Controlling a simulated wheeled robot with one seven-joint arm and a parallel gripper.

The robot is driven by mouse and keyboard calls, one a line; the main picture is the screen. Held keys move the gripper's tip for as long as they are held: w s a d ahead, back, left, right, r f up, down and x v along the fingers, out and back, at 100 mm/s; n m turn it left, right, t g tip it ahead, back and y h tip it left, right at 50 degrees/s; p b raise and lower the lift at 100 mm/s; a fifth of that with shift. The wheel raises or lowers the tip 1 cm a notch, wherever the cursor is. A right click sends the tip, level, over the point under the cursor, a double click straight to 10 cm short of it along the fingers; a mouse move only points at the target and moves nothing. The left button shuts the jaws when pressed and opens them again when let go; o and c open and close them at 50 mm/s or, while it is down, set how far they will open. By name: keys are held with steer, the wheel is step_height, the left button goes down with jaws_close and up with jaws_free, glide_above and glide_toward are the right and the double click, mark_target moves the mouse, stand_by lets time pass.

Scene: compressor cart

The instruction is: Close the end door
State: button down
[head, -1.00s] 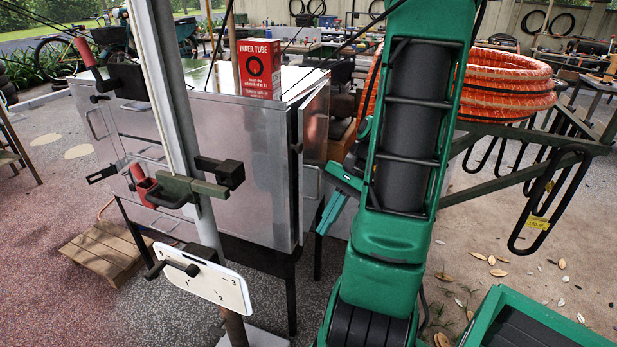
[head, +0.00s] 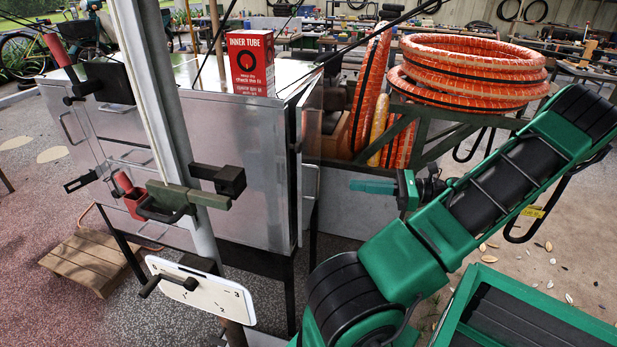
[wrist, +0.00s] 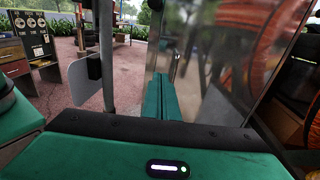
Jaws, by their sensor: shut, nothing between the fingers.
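The end door (head: 312,130) is a narrow-looking grey metal panel at the right end of the silver cabinet (head: 225,150) in the head view. It is seen nearly edge-on, and I cannot tell exactly how far it stands open. A dark latch piece shows by the cabinet corner. My gripper (head: 370,187) is right of the door, with its green fingers shut, empty and pointing left toward it. A gap shows between fingertips and door in the head view. In the wrist view the shut fingers (wrist: 160,97) point ahead beside a shiny, reflective metal panel (wrist: 215,75), probably the door.
A red inner-tube box (head: 250,62) stands on the cabinet. A pole (head: 170,130) with clamps and a white plate (head: 200,290) stands in front. Orange hose coils (head: 465,75) lie on a green frame behind my arm. A wooden pallet (head: 90,262) lies at left.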

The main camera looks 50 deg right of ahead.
glide_toward(303, 176)
steer(key=shift+t, duration=0.3)
steer(key=x, duration=0.6)
steer(key=shift+w+a+f, duration=0.2)
steer(key=shift+a+f, duration=0.05)
steer(key=shift+f, duration=0.05)
